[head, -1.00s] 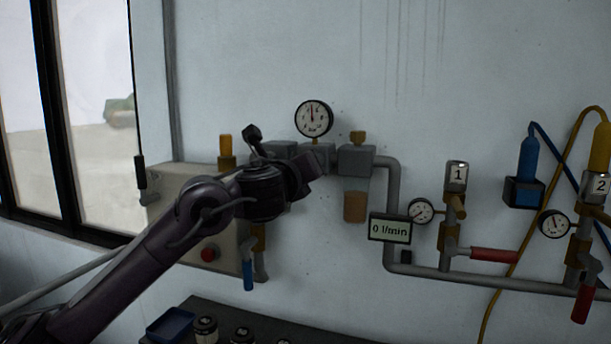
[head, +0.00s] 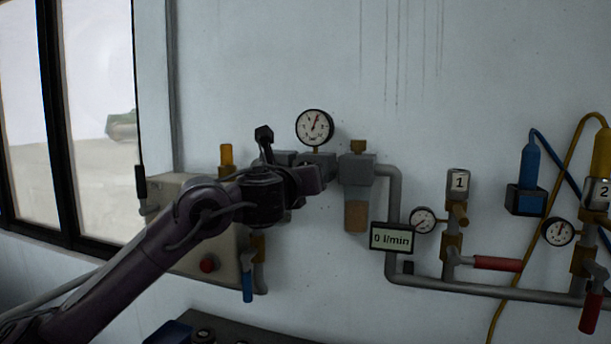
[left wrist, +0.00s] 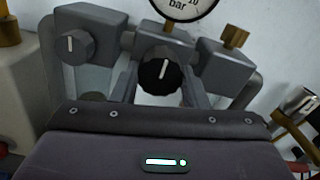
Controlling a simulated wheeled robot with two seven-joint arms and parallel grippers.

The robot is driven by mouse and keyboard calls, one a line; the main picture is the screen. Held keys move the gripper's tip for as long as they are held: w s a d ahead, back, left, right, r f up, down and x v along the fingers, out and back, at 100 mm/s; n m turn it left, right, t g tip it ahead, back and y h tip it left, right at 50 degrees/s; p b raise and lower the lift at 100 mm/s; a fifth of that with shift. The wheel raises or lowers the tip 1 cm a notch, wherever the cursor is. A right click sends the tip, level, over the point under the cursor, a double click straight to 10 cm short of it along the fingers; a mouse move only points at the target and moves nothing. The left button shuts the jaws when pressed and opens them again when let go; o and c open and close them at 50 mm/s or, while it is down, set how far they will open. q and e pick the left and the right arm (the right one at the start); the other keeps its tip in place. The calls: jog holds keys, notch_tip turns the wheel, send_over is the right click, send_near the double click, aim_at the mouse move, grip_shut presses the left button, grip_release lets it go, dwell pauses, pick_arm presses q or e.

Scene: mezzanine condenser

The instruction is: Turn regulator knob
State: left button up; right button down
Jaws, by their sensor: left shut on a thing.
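The black regulator knob (left wrist: 160,74) with a white pointer line shows in the left wrist view, its line almost upright and leaning slightly right. It sits on the front of the middle grey regulator block (left wrist: 165,46). My left gripper (left wrist: 162,84) has a finger on each side of the knob and is shut on it. In the head view my left gripper (head: 312,180) covers the knob. The round pressure gauge (head: 315,127) above has its needle a little right of upright. My right gripper is in neither view.
A grey block with another knob (left wrist: 74,45) stands left of the regulator. A filter block (head: 357,170) with an amber bowl stands right. A display (head: 391,239) reads 0 l/min. Pipes and red-handled valves (head: 497,264) run along the right wall.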

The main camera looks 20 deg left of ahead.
pick_arm(q)
jog(key=o, duration=0.6)
jog(key=shift+f, duration=0.3)
jog(key=o, duration=0.4)
jog(key=shift+r, duration=0.2)
jog(key=shift+c, duration=0.2)
jog(key=s+b, duration=0.1)
jog(key=s, duration=0.6)
jog(key=shift+s, duration=0.4)
jog(key=shift+a+f, duration=0.1)
